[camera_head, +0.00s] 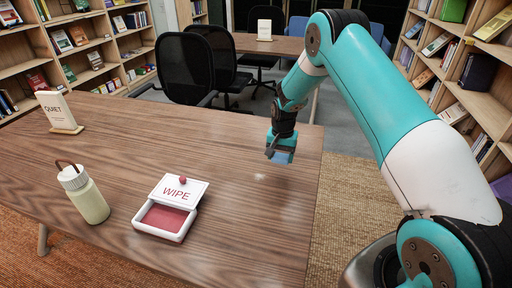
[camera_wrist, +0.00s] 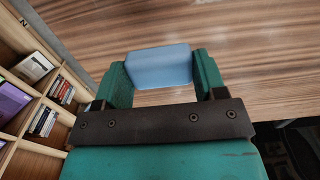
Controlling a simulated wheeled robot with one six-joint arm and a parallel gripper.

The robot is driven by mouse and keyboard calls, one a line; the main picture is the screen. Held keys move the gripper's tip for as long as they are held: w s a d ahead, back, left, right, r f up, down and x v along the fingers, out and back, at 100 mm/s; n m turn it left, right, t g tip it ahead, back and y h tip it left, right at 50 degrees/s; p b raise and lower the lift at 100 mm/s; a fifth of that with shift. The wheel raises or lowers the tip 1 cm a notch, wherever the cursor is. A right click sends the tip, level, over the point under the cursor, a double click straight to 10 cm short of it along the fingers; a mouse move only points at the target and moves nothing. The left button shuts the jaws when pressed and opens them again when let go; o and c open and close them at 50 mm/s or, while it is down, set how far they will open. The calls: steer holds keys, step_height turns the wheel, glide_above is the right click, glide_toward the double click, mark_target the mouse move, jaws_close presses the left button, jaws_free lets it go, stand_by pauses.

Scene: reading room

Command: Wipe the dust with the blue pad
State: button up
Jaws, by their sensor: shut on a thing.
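My gripper (camera_head: 280,151) is shut on the blue pad (camera_head: 283,156), which sits between the two green fingers in the wrist view (camera_wrist: 160,66). The pad is above the right part of the wooden table (camera_head: 120,140); I cannot tell whether it touches the top. A small pale patch of dust (camera_head: 259,177) lies on the table, a little nearer and to the left of the pad. A white box marked WIPE (camera_head: 143,226) stands open near the table's front, its lid tilted up and a red inside showing.
A pale green bottle (camera_head: 90,204) with a loop stands left of the box. A QUIET sign (camera_head: 60,112) stands at the table's far left. Black chairs (camera_head: 184,68) are behind the table. The tabletop between sign and pad is clear.

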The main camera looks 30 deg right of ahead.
steer(key=shift+r+p, duration=0.7)
steer(key=shift+r, duration=0.7)
steer(key=shift+a, duration=0.15)
